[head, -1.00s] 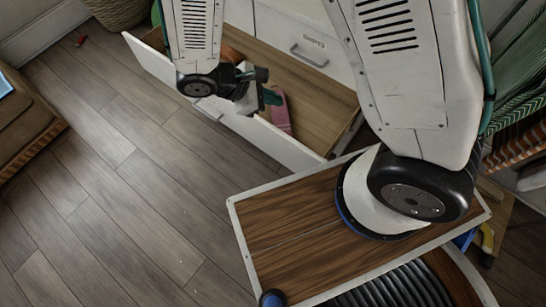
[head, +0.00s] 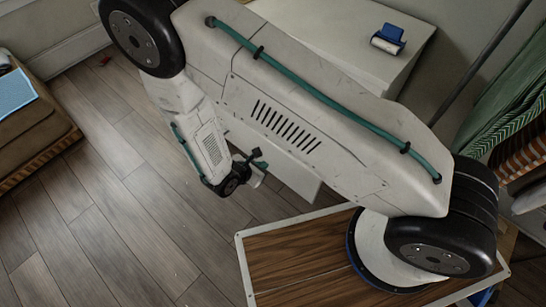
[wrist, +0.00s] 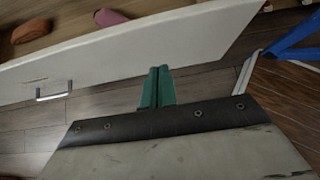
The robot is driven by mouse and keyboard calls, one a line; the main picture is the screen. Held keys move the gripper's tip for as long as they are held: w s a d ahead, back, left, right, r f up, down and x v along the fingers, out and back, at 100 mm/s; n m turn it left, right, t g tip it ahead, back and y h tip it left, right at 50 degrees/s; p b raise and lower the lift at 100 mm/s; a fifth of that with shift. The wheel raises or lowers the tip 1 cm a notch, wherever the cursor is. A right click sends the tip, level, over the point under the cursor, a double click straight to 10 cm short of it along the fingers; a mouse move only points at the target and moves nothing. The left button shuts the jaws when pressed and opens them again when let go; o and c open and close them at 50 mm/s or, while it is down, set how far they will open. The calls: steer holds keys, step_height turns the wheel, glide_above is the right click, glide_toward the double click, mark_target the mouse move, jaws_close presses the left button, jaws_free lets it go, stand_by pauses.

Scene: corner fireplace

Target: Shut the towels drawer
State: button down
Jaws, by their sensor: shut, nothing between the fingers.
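The open drawer has a white front (wrist: 130,50) with a metal handle (wrist: 54,93) at its left in the wrist view; its label is too small to read. An orange-brown item (wrist: 32,31) and a pink item (wrist: 110,17) lie inside. In the head view my arm hides most of the drawer, and only part of its white front (head: 297,178) shows. My gripper (wrist: 160,70) is shut and empty, with its green fingertips just outside the front, right of the handle. I cannot tell whether they touch it. It also shows in the head view (head: 259,172).
A white cabinet top (head: 350,45) holds a blue and white object (head: 388,39). A brown cushioned seat (head: 30,125) with a light blue item (head: 14,92) stands at the left. Striped cloth (head: 515,110) hangs at the right.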

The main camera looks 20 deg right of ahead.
mark_target(281, 155)
steer(key=w+d+f, duration=0.2)
steer(key=d, duration=0.1)
steer(key=w+d+f, duration=0.1)
steer(key=d, duration=0.1)
steer(key=shift+w+d, duration=0.15)
steer(key=shift+w, duration=0.15)
steer(key=shift+w+d, duration=0.3)
steer(key=shift+d, duration=0.1)
